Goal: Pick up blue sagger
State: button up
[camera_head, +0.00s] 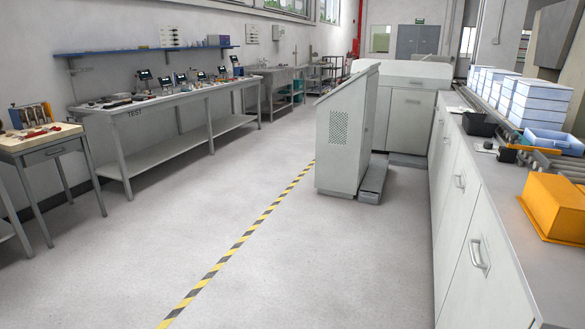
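Several white boxes with blue edges (541,100) stand stacked at the right, on the far side of the counter. My gripper is not in view.
An orange box (556,208) sits on the long counter (503,183) at the right. A grey console cabinet (345,132) stands mid-floor. Workbenches (165,99) line the left wall. The floor (330,260) along the yellow-black stripe is clear.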

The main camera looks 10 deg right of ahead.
aim_at(568, 144)
jog(key=i+j+u, duration=0.1)
jog(key=i, duration=0.45)
jog(key=i+j+u, duration=0.1)
jog(key=i, duration=0.5)
jog(key=i+z, duration=0.45)
jog(key=i+j+z, duration=0.15)
jog(key=i+z, duration=0.5)
jog(key=z, duration=0.2)
jog(key=i+z, duration=0.35)
jog(key=i+j+z, duration=0.1)
jog(key=z, duration=0.3)
jog(key=i+j+z, duration=0.1)
jog(key=i+z, duration=0.15)
jog(key=z, duration=0.15)
jog(key=i+j+z, duration=0.15)
jog(key=z, duration=0.2)
jog(key=i+j, duration=0.2)
jog(key=j, duration=0.15)
jog(key=i+j, duration=0.2)
jog(key=i+j+z, duration=0.1)
jog(key=j, duration=0.3)
jog(key=i+j, duration=0.25)
jog(key=i+j+z, duration=0.1)
jog(key=j, duration=0.35)
jog(key=i+j, duration=0.45)
jog(key=j, duration=0.25)
jog(key=i+j+z, duration=0.1)
jog(key=j, duration=0.25)
jog(key=i, duration=0.05)
